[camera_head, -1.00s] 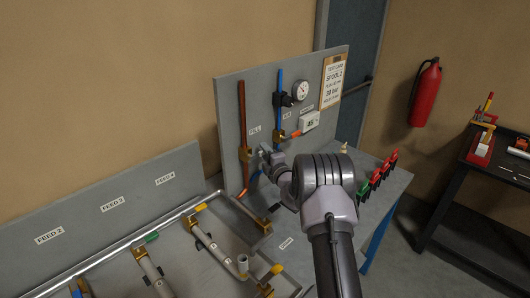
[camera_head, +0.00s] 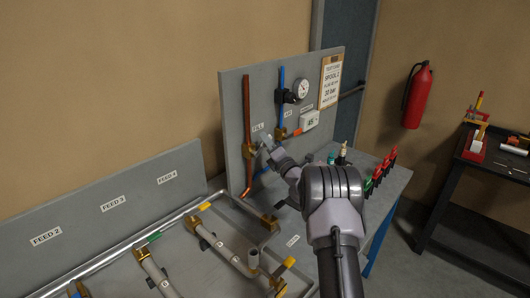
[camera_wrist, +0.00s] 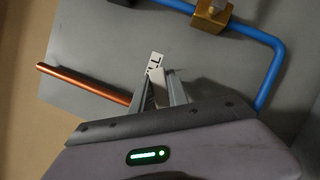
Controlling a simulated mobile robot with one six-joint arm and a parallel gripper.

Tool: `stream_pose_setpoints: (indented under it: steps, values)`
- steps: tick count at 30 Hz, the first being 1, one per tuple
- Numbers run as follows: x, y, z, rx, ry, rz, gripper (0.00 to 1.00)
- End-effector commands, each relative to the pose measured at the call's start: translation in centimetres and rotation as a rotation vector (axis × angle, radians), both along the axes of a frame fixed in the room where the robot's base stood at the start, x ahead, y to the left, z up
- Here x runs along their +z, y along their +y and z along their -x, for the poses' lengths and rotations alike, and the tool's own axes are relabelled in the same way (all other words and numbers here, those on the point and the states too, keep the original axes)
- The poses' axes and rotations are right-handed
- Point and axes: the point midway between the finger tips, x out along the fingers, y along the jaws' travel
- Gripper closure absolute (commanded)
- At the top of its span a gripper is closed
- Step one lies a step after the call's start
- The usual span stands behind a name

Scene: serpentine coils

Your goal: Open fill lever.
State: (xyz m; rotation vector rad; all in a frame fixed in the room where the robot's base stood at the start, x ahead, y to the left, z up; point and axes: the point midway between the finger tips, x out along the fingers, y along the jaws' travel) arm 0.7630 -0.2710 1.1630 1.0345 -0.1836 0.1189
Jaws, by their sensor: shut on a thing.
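The fill valve (camera_head: 249,151) is a brass body on the copper pipe (camera_head: 246,115) at the left of the grey upright panel. The FILL label (camera_head: 258,127) is just above and right of it. My gripper (camera_head: 265,141) is at the panel, right beside this valve. In the wrist view my gripper (camera_wrist: 158,98) has its fingers close together, in front of the partly covered label (camera_wrist: 154,64). They are shut on the fill lever, which is mostly hidden by the fingers. The copper pipe (camera_wrist: 85,84) runs in from the left there.
A blue pipe (camera_head: 281,95) with an orange lever (camera_head: 297,132) runs right of my gripper. A gauge (camera_head: 302,90), digital display (camera_head: 309,121) and test card (camera_head: 330,82) are on the panel. Coil pipes (camera_head: 225,250) lie on the bench at left; small bottles (camera_head: 342,155) stand at right.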

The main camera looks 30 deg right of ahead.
Motion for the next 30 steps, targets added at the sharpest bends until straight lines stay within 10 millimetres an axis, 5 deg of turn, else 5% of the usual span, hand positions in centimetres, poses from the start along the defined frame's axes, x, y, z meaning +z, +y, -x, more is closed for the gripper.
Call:
stream_pose_setpoints:
  steps: [30]
  values:
    - [2.3, 3.7, 1.3, 0.001, -0.296, 0.826, 1.00]
